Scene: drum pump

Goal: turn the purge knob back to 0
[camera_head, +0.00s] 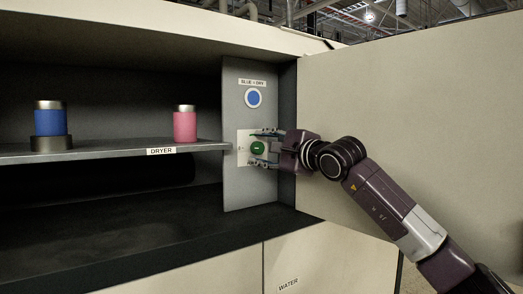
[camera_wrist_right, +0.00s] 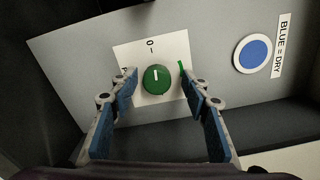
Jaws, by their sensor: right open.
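The green purge knob (camera_head: 258,148) sits on a white plate (camera_head: 242,138) on the grey panel. In the right wrist view the knob (camera_wrist_right: 156,84) has a short white line that points up, roughly at the "0" mark printed on the plate (camera_wrist_right: 150,47). A green mark shows at the plate's right edge there. My right gripper (camera_head: 262,149) is open, with one finger above and one below the knob. In the wrist view its fingers (camera_wrist_right: 157,86) stand either side of the knob, apparently with gaps. My left gripper is out of view.
A round blue light (camera_head: 253,98) labelled "BLUE = DRY" is above the knob. A shelf (camera_head: 110,152) labelled "DRYER" runs left of the panel, carrying a blue canister (camera_head: 50,122) in a dark holder and a pink canister (camera_head: 185,126). A large pale panel (camera_head: 420,100) stands right.

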